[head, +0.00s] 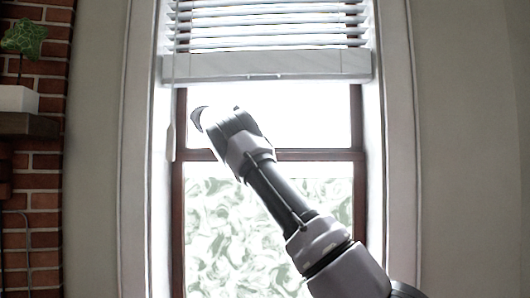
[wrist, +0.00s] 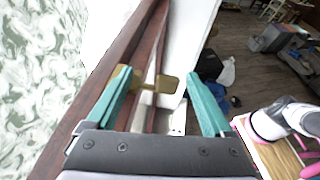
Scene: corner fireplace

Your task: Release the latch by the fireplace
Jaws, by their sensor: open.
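In the wrist view a small brass-coloured latch (wrist: 160,82) sits by the dark red-brown wooden window frame (wrist: 108,52). It has a flat tab pointing right, and its left part is partly behind a finger. My gripper (wrist: 158,77) is open, with one teal finger on each side of the tab. I cannot tell whether the left finger touches the latch. In the head view my arm reaches up in front of the window (head: 270,155); the latch and fingertips cannot be made out there.
White blinds (head: 270,66) hang over the window top, above my arm's end. A brick wall (head: 32,190) with a shelf (head: 28,125) and a potted plant (head: 16,98) stands at left. The wrist view shows a cluttered floor (wrist: 240,65) at right.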

